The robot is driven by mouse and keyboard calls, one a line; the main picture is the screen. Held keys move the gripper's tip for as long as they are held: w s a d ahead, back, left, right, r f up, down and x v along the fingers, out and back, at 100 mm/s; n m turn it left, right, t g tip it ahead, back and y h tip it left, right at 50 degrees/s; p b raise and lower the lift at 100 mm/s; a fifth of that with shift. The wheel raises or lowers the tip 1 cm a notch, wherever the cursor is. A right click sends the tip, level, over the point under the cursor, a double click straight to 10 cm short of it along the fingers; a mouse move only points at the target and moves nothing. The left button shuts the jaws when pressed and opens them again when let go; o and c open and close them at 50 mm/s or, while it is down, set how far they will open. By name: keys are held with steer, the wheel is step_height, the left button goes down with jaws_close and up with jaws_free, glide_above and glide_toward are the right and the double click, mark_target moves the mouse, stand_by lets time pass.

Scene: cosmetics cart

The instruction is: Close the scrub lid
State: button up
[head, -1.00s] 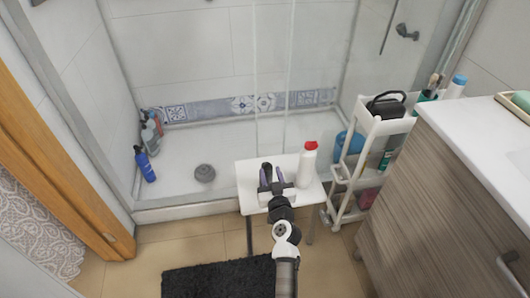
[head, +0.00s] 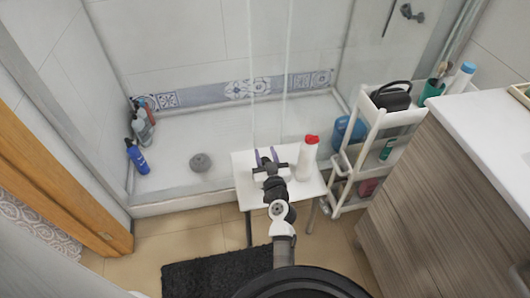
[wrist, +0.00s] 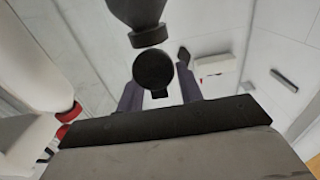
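My gripper (head: 267,156) is over the small white table in the head view, its two fingers apart. In the wrist view my gripper (wrist: 158,78) also shows its two dark fingers spread, pointing away. A dark tube or bottle with a black cap, which looks like the scrub (wrist: 140,18), is at the top of the wrist view. A round black disc with a small tab, apparently its lid (wrist: 153,68), looks swung open beside the cap. The disc appears in front of the gap between the fingers; I cannot tell whether they touch it. The head view does not show the scrub clearly.
A white bottle with a red cap (head: 307,160) stands on the white table (head: 244,185), right of my gripper. A white cart (head: 370,130) with bottles and a black bag (head: 391,96) is further right. The shower tray lies behind. A dark mat (head: 190,279) lies in front.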

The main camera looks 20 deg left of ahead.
jaws_close()
